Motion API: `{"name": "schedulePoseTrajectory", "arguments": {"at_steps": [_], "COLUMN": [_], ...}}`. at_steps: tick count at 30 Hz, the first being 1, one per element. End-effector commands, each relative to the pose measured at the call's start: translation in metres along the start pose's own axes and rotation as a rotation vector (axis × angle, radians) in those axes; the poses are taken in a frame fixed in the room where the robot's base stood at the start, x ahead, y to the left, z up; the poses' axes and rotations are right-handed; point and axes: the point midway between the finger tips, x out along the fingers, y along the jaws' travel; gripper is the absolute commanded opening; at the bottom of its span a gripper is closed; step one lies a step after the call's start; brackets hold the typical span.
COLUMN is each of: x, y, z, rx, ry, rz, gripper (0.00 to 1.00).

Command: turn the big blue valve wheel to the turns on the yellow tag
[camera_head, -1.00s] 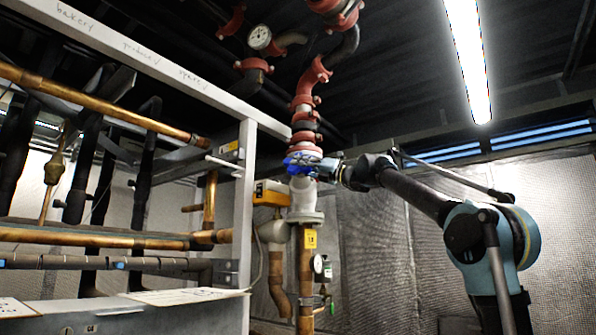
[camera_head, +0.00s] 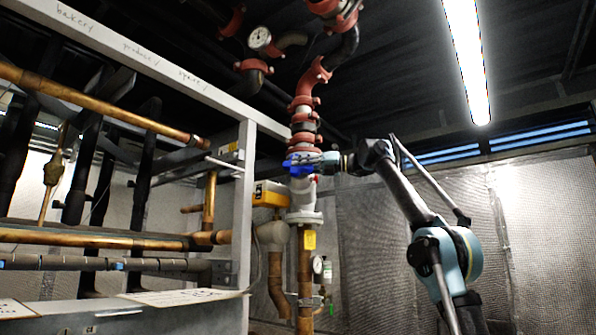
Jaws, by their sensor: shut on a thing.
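The blue valve wheel (camera_head: 297,163) sits on the vertical pipe at the middle of the view, under the red pipe fittings and above a pale valve body (camera_head: 302,193). My gripper (camera_head: 322,162) reaches it from the right and is shut on its right side. The fingers are small in the picture and partly merge with the wheel, so the exact grip is hard to see. The yellow tag (camera_head: 309,240) hangs on the copper pipe below the valve; its marking is too small to read here.
A pressure gauge (camera_head: 317,265) is low beside the pipe. A grey frame post (camera_head: 244,200) and copper pipes (camera_head: 100,238) fill the left. The wall (camera_head: 375,250) right of the pipe is clear.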

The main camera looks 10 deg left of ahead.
Motion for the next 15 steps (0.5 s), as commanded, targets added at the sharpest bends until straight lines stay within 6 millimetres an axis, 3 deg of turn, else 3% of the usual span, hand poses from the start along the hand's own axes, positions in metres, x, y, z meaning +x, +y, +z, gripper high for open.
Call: {"name": "schedulePoseTrajectory", "arguments": {"at_steps": [15], "x": [-0.0037], "y": [-0.0065], "z": [-0.0032], "rx": [-0.001], "ry": [0.061], "rz": [-0.012], "gripper": [0.0]}}
